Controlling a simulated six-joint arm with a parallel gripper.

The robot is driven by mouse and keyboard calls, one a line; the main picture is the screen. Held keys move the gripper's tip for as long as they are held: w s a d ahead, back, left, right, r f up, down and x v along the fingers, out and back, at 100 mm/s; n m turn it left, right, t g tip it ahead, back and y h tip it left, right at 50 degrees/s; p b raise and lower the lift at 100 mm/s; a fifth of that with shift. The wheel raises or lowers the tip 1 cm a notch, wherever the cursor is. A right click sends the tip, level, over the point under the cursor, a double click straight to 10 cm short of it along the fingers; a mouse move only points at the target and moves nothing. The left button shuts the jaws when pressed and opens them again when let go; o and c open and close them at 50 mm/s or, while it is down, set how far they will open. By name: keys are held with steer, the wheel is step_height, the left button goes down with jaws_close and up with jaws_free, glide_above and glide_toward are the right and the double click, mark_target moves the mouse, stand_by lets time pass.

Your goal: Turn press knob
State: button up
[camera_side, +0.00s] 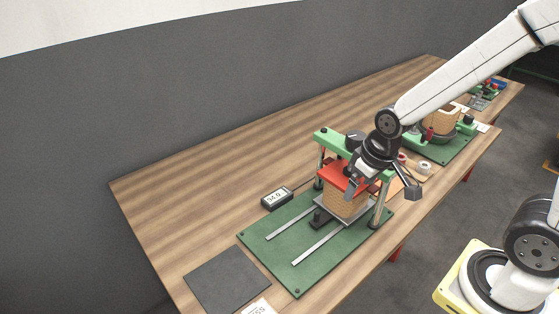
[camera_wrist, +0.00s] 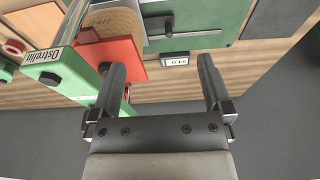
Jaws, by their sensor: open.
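The press has a green crossbeam (camera_side: 332,141) on metal posts, with a red plate (camera_side: 335,174) under it resting on a tan wound coil (camera_side: 345,204). A dark round part on top of the beam (camera_side: 354,139), possibly the press knob, is partly hidden by my wrist. My gripper (camera_side: 357,184) is at the press, close to the beam and red plate. In the wrist view its fingers (camera_wrist: 163,72) are spread with nothing between them. The beam (camera_wrist: 63,72), red plate (camera_wrist: 118,58) and coil (camera_wrist: 117,20) show at upper left.
A small display (camera_side: 277,197) stands beside the green baseplate (camera_side: 282,236) with its two rails. A dark mat (camera_side: 228,278) lies at the front. Another green station (camera_side: 440,150) with a coil stands behind my arm. The table's left side is clear.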

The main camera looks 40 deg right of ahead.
mark_target(356, 134)
steer(key=w+d+r+g, duration=0.1)
steer(key=w+d+r, duration=0.4)
steer(key=w+d+r+n+g, duration=0.1)
steer(key=w+d+r, duration=0.4)
steer(key=shift+w+d+r+g, duration=0.2)
steer(key=shift+w+d+g, duration=0.1)
steer(key=shift+d, duration=0.1)
steer(key=shift+f, duration=0.1)
steer(key=shift+f, duration=3.85)
steer(key=shift+c, duration=0.2)
steer(key=c, duration=1.1)
